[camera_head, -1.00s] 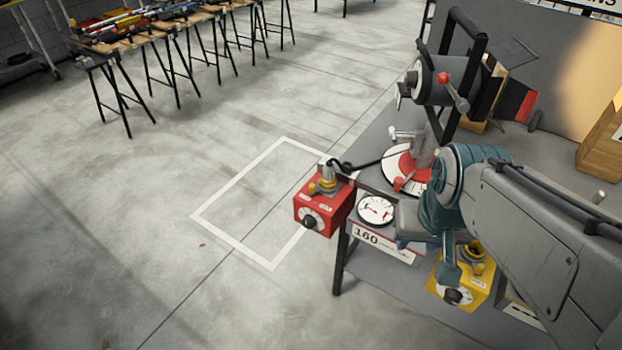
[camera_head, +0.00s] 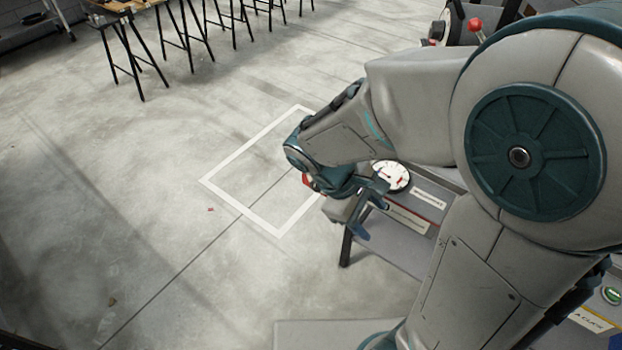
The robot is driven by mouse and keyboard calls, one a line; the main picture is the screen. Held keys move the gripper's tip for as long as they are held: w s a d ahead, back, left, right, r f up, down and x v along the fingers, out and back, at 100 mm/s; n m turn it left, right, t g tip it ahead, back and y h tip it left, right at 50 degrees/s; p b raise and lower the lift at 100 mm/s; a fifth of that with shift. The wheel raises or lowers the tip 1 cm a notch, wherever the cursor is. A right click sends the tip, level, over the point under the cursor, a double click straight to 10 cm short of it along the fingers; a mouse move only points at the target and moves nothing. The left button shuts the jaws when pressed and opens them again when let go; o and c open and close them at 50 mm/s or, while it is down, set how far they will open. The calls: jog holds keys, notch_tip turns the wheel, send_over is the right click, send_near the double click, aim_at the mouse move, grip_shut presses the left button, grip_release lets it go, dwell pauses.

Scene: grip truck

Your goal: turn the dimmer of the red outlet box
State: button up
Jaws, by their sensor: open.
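The red outlet box (camera_head: 307,181) is almost wholly hidden behind my wrist. Only a small red patch of it shows at the table's left corner. Its dimmer knob is hidden. My gripper (camera_head: 371,208) is open, with its fingers apart in front of the table corner, to the right of the red patch. I see nothing between the fingers. I cannot tell whether the gripper touches the box.
A round white gauge (camera_head: 396,178) lies on the table just behind my gripper. A red-knobbed device (camera_head: 474,25) stands at the back. A green button (camera_head: 611,295) shows at lower right. My arm covers much of the table.

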jog(key=w+a+f+n+t+h+b, duration=0.4)
jog(key=a+f+n+t+h, duration=0.15)
jog(key=a+f+n, duration=0.35)
jog(key=n+t+b, duration=0.3)
jog(key=n+t, duration=0.6)
jog(key=n, duration=0.1)
send_near(315, 188)
jog(key=shift+n+y, duration=0.3)
jog(key=shift+y, duration=0.15)
jog(key=b+x, duration=0.1)
jog(key=x, duration=0.7)
jog(key=shift+w+d+r, duration=0.1)
jog(key=shift+d+r, duration=0.05)
jog(key=shift+d, duration=0.15)
jog(key=c, duration=1)
